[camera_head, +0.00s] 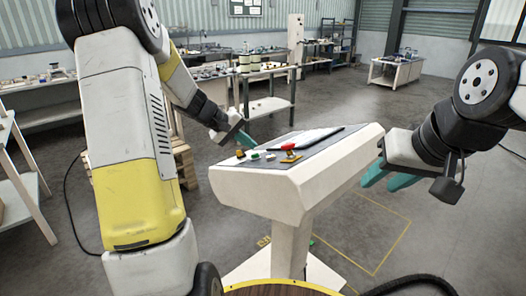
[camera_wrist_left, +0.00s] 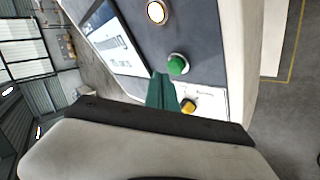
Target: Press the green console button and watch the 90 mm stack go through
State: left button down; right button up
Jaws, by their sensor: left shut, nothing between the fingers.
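The white console (camera_head: 300,190) stands in front of me with a grey sloped top. Its green button (camera_head: 255,156) is near the left end of the panel and also shows large in the left wrist view (camera_wrist_left: 178,64). My left gripper (camera_head: 246,139) is shut and empty, its teal fingers above the panel's left end. In the left wrist view the closed fingertips (camera_wrist_left: 160,78) appear beside the green button; I cannot tell whether they touch anything. My right gripper (camera_head: 388,178) is to the right of the console, its two teal fingers apart, with nothing between them.
Beside the green button are an amber button (camera_wrist_left: 188,106) and a lit white button (camera_wrist_left: 157,12). A red mushroom button (camera_head: 289,147) on a yellow base sits further right on the panel. Workbenches stand behind; the floor right of the console is open.

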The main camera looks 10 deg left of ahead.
pick_arm(q)
jog(key=r, duration=0.1)
jog(key=a+r, duration=0.1)
jog(key=r, duration=0.1)
jog(key=w+r, duration=0.1)
jog(key=shift+w+a+r, duration=0.1)
jog(key=shift+a+r, duration=0.2)
jog(key=shift+a, duration=0.05)
